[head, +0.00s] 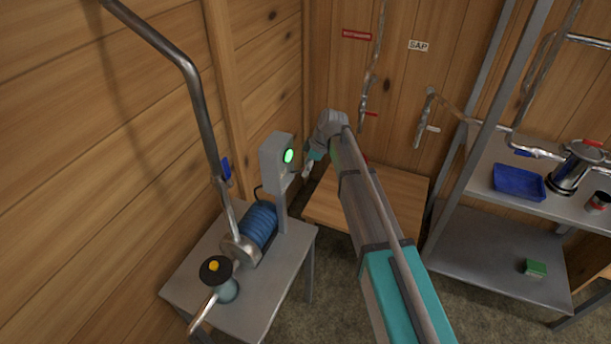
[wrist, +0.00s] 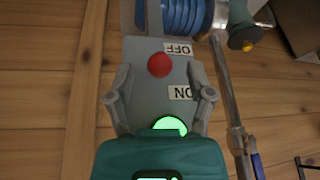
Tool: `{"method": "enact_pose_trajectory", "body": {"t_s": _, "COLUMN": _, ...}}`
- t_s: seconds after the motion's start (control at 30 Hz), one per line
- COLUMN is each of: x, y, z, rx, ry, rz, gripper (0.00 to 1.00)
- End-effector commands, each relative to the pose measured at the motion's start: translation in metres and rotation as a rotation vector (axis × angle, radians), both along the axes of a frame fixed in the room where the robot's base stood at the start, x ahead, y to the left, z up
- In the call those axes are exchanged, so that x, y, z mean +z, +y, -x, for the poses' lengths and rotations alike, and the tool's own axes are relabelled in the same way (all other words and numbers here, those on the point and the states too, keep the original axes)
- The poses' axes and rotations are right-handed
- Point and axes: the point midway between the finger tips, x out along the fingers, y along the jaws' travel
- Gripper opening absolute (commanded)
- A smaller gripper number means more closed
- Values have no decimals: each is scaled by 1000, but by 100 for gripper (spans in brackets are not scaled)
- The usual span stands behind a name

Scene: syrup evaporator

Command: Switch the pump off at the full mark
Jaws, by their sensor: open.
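A grey switch box (head: 272,165) stands on a post by the pump, its green button (head: 288,156) lit. In the wrist view the box face (wrist: 150,87) appears upside down, with a red button (wrist: 159,65) by the OFF label and the glowing green button (wrist: 170,125) by the ON label. The pump (head: 257,225) has a blue ribbed motor. My gripper (head: 309,168) is in front of the box; in the wrist view its open fingers (wrist: 162,97) appear on either side of the face, with nothing between them. Contact cannot be told. No full mark is discernible.
The pump stands on a small metal table (head: 285,250) against the wooden wall. A bent steel pipe (head: 195,95) rises from it. A wooden table (head: 400,197) is behind my arm. A metal shelf at right holds a blue tray (head: 518,183) and a green box (head: 535,268).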

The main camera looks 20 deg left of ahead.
Motion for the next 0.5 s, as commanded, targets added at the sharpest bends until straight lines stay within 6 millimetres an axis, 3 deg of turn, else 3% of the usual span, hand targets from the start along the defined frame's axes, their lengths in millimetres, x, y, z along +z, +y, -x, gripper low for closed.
{"method": "enact_pose_trajectory", "body": {"t_s": 0.2, "x": -14, "y": 4, "z": 1, "rx": 0, "ry": 0, "rz": 0, "gripper": 69}}
{"method": "enact_pose_trajectory", "body": {"t_s": 0.5, "x": -16, "y": 6, "z": 2, "rx": 0, "ry": 0, "rz": 0, "gripper": 69}}
